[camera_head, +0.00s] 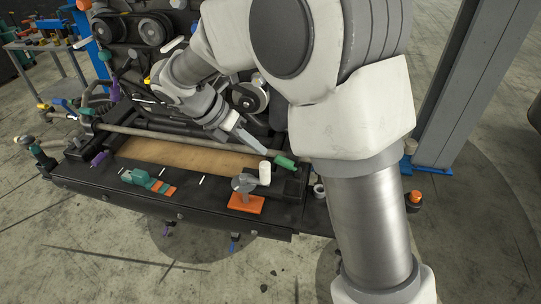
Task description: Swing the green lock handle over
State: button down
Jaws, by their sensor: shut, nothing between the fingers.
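My gripper (261,149) is shut and empty, pointing down to the right over the right part of the black bench frame. A darker green clamp-like piece (145,180) with orange parts sits on the front of the frame at the left. It is well apart from my gripper.
A white knob (265,172) on a grey crank with an orange base (246,204) stands close below my gripper. A long bar (170,138) runs behind the brown board (185,155). Engine parts with pulleys (152,32) rise behind. A grey-blue post (465,90) stands at the right.

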jog(key=d+r+m+t+y+b, duration=0.1)
jog(key=d+m+t+y+b, duration=0.2)
jog(key=m, duration=0.8)
jog(key=w+d+r+m+y+b, duration=0.1)
jog(key=d+m+y+b, duration=0.3)
jog(key=m, duration=0.6)
jog(key=d+r+m+t+y, duration=0.25)
jog(key=d+m, duration=0.35)
jog(key=m, duration=0.5)
send_over(288, 162)
jog(key=d, duration=0.2)
notch_tip(288, 162, down, 9)
jog(key=f, duration=0.1)
jog(key=a+f, duration=0.1)
jog(key=shift+a+f, duration=0.2)
jog(key=shift+f, duration=0.15)
jog(key=shift+a+f+b, duration=0.2)
jog(key=shift+f+b, duration=0.1)
jog(key=shift+f, duration=0.05)
jog(key=shift+r+g+p, duration=0.15)
jog(key=shift+g+p, duration=0.1)
jog(key=shift+p, duration=0.45)
